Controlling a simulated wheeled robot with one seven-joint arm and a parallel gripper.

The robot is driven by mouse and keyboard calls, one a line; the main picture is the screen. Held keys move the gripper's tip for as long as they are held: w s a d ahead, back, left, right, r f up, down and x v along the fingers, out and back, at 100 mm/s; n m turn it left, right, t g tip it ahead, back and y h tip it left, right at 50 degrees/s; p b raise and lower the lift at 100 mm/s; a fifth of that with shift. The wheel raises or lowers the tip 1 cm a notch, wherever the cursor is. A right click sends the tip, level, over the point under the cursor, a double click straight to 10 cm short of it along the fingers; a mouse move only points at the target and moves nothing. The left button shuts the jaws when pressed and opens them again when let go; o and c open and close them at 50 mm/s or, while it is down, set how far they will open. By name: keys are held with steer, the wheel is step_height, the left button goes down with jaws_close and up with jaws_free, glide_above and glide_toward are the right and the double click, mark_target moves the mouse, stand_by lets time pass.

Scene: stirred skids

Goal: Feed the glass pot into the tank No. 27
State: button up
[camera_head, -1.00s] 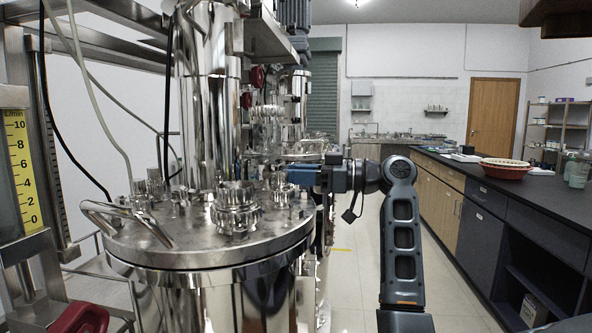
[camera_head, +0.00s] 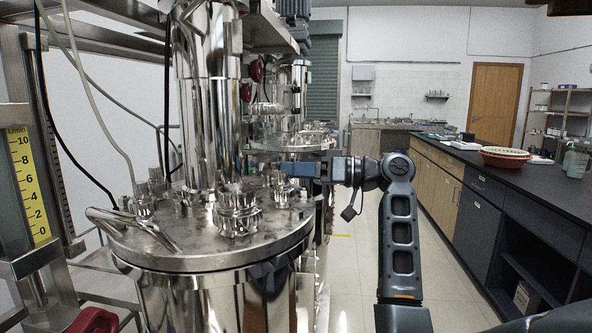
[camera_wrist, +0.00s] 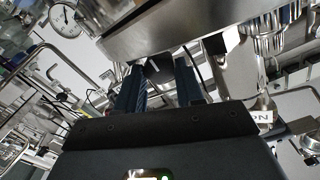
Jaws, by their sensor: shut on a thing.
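A large steel tank (camera_head: 165,249) with a flat lid and several capped ports fills the left of the head view. No number can be read on it. My gripper (camera_head: 290,169) reaches in from the right, low over the right side of the lid, beside the ports. In the wrist view its two dark blue fingers (camera_wrist: 160,85) stand a little apart and their tips point at a broad steel rim (camera_wrist: 190,22). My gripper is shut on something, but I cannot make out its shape. I cannot pick out the glass pot with certainty among the shiny fittings.
A steel column (camera_head: 208,95) rises from the lid, left of my gripper. A flow meter with a yellow scale (camera_head: 29,185) stands at the far left. A dark counter (camera_head: 465,158) with a red-rimmed bowl (camera_head: 506,157) runs along the right. The floor between is clear.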

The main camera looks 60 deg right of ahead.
steer(key=o, duration=1)
steer(key=shift+s, duration=0.1)
steer(key=shift+b+v, duration=0.8)
steer(key=shift+v, duration=3.05)
